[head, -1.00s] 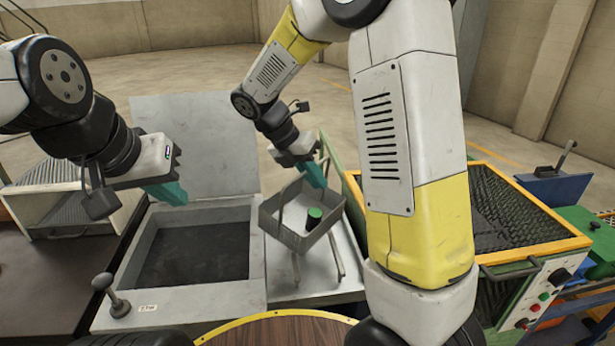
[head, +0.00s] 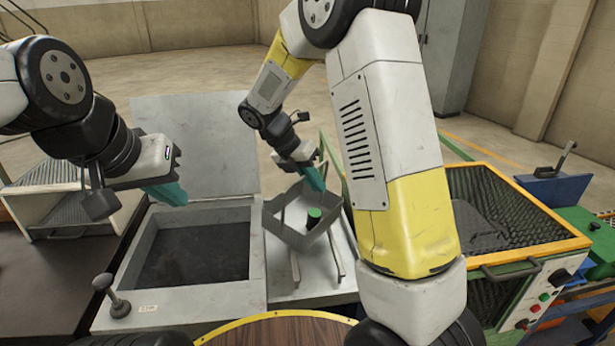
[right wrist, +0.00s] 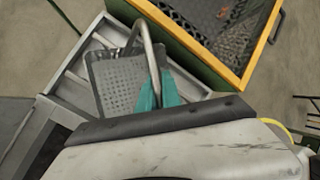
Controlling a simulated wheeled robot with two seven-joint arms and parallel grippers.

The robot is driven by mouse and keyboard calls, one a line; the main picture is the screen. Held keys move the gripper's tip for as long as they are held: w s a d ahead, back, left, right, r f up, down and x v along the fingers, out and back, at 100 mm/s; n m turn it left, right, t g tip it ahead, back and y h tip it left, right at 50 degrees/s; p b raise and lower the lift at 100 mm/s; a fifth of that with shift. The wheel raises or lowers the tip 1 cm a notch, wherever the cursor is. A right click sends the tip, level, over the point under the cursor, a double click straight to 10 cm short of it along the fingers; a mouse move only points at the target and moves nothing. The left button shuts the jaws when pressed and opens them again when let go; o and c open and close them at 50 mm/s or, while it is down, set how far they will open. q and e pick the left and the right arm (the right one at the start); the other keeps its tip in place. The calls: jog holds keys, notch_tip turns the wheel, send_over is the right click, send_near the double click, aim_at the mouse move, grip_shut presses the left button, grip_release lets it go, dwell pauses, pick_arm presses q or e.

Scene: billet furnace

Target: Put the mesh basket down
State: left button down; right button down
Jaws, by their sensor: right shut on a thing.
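The grey mesh basket (head: 297,238) hangs from my right gripper (head: 314,178) above the grey metal stand with rails, right of the open tank. In the right wrist view the teal fingers (right wrist: 160,92) are shut on the basket's bent handle (right wrist: 150,55), with the perforated floor (right wrist: 122,85) below. I cannot tell whether the basket touches the rails (head: 336,255). My left gripper (head: 172,192) hangs empty above the tank's left side; its finger gap is not clear.
The open tank (head: 190,250) with dark content lies left of the stand, its lid (head: 195,140) raised behind. A yellow-rimmed bin (head: 500,215) with black mesh stands on the right. A round wooden top (head: 275,332) is in front.

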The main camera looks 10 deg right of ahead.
jog(key=c, duration=1.5)
grip_release()
jog(key=shift+s+d+f, duration=0.15)
jog(key=shift+f, duration=0.1)
jog(key=shift+r, duration=0.1)
jog(key=v, duration=1.2)
jog(key=shift+s+d+r+m+t+y, duration=0.9)
jog(key=shift+s+d+m+y, duration=0.45)
jog(key=shift+s+m, duration=2.75)
jog(key=shift+s+d+r+m+t+y, duration=0.65)
jog(key=shift+s+d+m+t+y, duration=0.65)
jog(key=shift+s+m, duration=2.75)
jog(key=shift+s+d+r+m+t+y, duration=1.05)
jog(key=shift+s+m, duration=1.65)
jog(key=shift+m, duration=2.75)
jog(key=shift+d+f+g+y, duration=0.1)
jog(key=shift+f+g+y, duration=0.2)
jog(key=shift+y, duration=0.2)
